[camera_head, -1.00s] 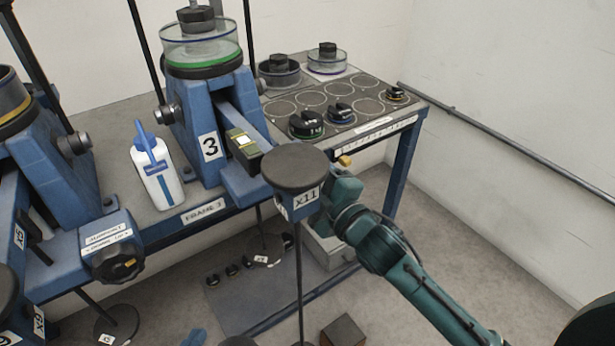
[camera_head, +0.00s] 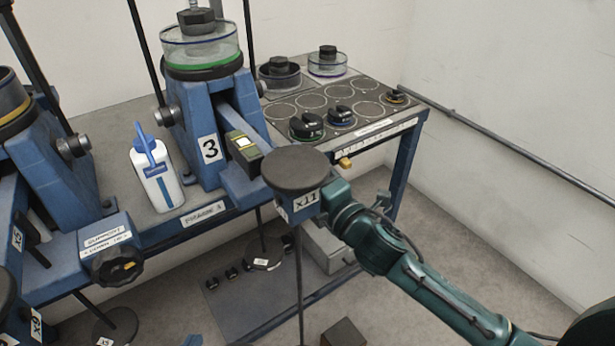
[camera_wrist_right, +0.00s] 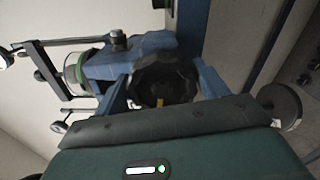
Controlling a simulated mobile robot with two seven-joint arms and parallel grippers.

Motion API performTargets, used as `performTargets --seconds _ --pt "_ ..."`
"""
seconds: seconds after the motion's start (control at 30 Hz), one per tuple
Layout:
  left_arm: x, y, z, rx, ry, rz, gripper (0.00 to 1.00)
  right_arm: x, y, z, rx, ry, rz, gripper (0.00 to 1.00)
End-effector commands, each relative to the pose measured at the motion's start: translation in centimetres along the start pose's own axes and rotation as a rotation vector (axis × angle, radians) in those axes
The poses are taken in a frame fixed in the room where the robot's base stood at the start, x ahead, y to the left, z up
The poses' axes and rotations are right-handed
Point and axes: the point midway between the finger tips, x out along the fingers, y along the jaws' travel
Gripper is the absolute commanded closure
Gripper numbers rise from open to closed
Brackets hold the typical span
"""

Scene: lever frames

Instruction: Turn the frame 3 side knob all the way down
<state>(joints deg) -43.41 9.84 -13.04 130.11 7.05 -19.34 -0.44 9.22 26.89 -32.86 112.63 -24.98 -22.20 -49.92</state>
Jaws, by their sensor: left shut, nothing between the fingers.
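Frame 3 (camera_head: 200,110) is a blue stand with a "3" plate and a lever. In the right wrist view, a black lobed knob (camera_wrist_right: 163,75) with a yellow mark sits between the two blue fingers of my right gripper (camera_wrist_right: 162,80). I cannot tell whether the fingers press on it. In the head view this knob and my right fingers are hidden behind the dark disc and blue "x11" block (camera_head: 304,203).
A white bottle (camera_head: 157,178) stands left of frame 3. Another black knob (camera_head: 118,265) is on the neighbouring blue frame. Several knobs and dishes stand on the bench panel (camera_head: 335,98). Hanging weights and rods crowd the front. Floor at right is clear.

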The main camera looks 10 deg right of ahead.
Motion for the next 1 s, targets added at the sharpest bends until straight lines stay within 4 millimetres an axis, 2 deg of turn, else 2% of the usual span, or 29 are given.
performTargets --seconds 0.1,0.37,0.8,1.0 --pt "0.3 0.0 0.6 0.001 -0.014 0.002 1.00 -0.1 -0.1 -0.1 0.005 0.002 -0.001 0.18" --pt "0.5 0.2 -0.1 0.003 0.002 0.008 1.00 -0.3 -0.2 -0.2 0.008 0.004 -0.003 0.18" --pt "0.2 0.3 -0.7 0.002 0.005 0.007 1.00 -5.2 -0.2 -0.2 0.010 0.004 -0.004 0.18" --pt "0.2 0.3 -0.7 0.001 0.004 0.005 1.00 -6.2 -0.2 -0.2 0.009 0.004 -0.002 0.18"
